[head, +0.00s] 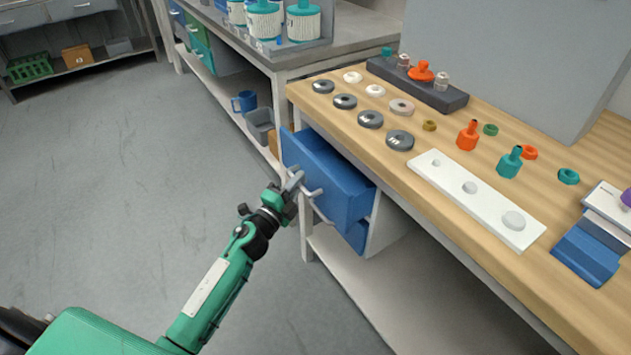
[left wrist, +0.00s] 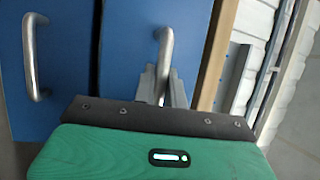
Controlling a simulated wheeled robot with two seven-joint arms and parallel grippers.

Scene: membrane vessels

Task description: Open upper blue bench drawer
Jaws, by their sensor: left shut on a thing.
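The upper blue bench drawer (head: 300,155) stands pulled out from under the wooden bench top in the head view. Its front also shows on the right in the left wrist view (left wrist: 125,60). My left gripper (head: 294,184) is at the drawer front, shut on its metal handle (left wrist: 165,45). In the left wrist view the grey fingers (left wrist: 161,84) close around that handle. The lower blue drawer (head: 355,236) is below, partly hidden by the upper one. Its handle (left wrist: 33,60) is free in the left wrist view. My right gripper is not in view.
The wooden bench top (head: 460,210) holds dark rings, coloured fittings and a white plate (head: 475,195). A lower shelf (head: 370,290) runs beneath. The floor (head: 120,190) on the left is clear.

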